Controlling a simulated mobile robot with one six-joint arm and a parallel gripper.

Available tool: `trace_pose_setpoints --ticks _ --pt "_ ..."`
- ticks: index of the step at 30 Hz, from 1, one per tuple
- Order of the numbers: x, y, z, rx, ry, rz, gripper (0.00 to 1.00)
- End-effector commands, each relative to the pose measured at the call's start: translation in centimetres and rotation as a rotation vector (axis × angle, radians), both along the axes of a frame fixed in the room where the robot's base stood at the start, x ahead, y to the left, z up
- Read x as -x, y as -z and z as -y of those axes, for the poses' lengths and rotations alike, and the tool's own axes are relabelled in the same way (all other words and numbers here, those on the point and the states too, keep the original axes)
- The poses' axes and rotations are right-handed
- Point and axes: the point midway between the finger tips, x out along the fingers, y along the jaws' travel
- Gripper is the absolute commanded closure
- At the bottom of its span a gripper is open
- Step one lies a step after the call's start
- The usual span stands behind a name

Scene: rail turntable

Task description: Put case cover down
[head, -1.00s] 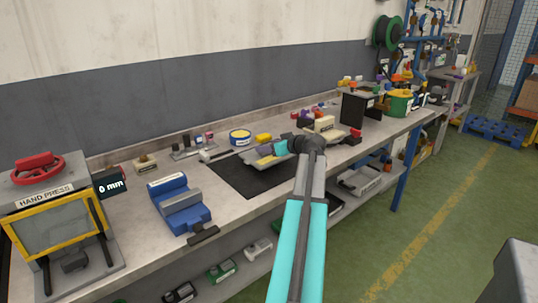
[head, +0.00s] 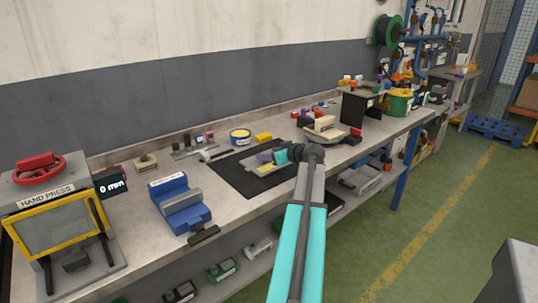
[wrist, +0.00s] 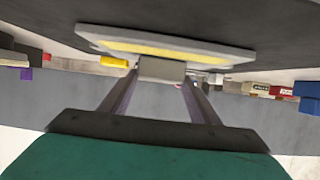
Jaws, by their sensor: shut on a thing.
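The case cover (head: 262,168) is a flat light-grey plate with a yellow area. It is over the dark mat (head: 232,180) on the workbench. My gripper (head: 271,157) is at the cover's far right side in the head view. In the wrist view the cover (wrist: 190,52) shows edge-on with a yellow strip, and my gripper (wrist: 162,72) is shut on a grey block on it. The dark mat surface fills the top of that view. The cover looks level and very near the mat; I cannot tell whether it touches.
A blue fixture (head: 178,205) and a hand press (head: 62,225) stand to the left. A yellow block (head: 263,138) and a round blue-and-yellow tin (head: 240,136) lie behind the mat. A cream block (head: 324,123) sits on a round tray to the right. The mat's left part is clear.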

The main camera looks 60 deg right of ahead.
Motion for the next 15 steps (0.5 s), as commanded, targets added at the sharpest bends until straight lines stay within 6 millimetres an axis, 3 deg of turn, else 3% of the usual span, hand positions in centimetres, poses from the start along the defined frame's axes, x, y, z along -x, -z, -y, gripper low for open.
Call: trace_pose_setpoints --ticks 6,7,10,15 --pt "-0.01 0.18 0.03 0.001 0.0 0.003 0.84" --pt "0.0 0.25 0.0 0.0 0.0 0.0 0.41" --pt "0.0 0.22 0.0 0.0 0.0 0.0 0.25" --pt "0.0 0.22 0.0 0.0 0.0 0.0 0.25"
